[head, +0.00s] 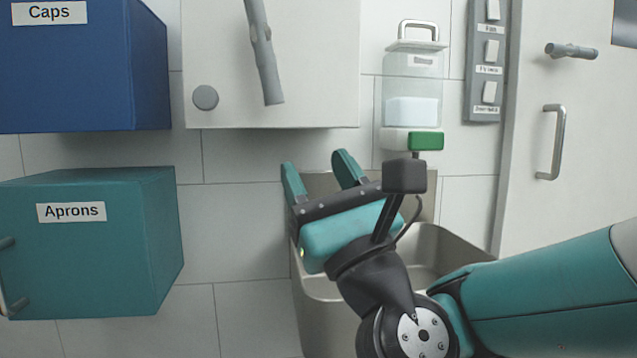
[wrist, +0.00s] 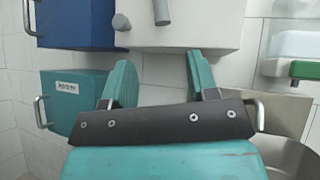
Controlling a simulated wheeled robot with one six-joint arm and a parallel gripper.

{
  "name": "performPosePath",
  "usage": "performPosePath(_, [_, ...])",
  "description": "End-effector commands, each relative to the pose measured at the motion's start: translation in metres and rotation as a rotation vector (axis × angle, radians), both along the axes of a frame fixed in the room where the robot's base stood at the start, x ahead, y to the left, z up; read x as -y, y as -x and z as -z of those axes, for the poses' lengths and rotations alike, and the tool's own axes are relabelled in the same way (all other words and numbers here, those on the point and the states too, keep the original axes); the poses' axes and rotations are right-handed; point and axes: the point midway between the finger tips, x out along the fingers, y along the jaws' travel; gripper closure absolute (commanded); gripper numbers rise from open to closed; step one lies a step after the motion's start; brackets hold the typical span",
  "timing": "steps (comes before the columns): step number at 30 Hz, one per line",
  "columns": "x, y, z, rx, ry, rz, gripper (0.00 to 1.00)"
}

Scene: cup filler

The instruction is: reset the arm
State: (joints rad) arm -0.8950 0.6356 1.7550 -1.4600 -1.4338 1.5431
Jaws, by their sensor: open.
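My gripper (head: 318,168) is in the middle of the head view, raised in front of the metal sink. Its two teal fingers are apart and nothing is between them. In the wrist view my gripper (wrist: 160,75) also shows open and empty, with tiled wall and the underside of the white cabinet beyond the fingers. My arm comes in from the right of the head view and bends at a dark wrist joint. It hides part of the sink.
A metal sink (head: 448,245) is behind my arm. A soap dispenser (head: 411,95) with a green button hangs above it. A blue Caps box (head: 70,80), a teal Aprons box (head: 95,265) and a white cabinet (head: 310,70) are on the wall. A door (head: 590,130) with handles stands right.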

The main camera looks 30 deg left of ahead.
Motion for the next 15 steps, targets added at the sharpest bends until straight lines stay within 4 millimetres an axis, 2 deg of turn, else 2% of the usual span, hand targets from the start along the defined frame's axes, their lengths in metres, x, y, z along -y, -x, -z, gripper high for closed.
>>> performPosePath(11, [0.0007,0.0001,-0.0014,0.015,0.01,0.006,0.46])
performPosePath(15, [0.0094,0.0048,-0.0098,0.193,0.143,0.058,0.46])
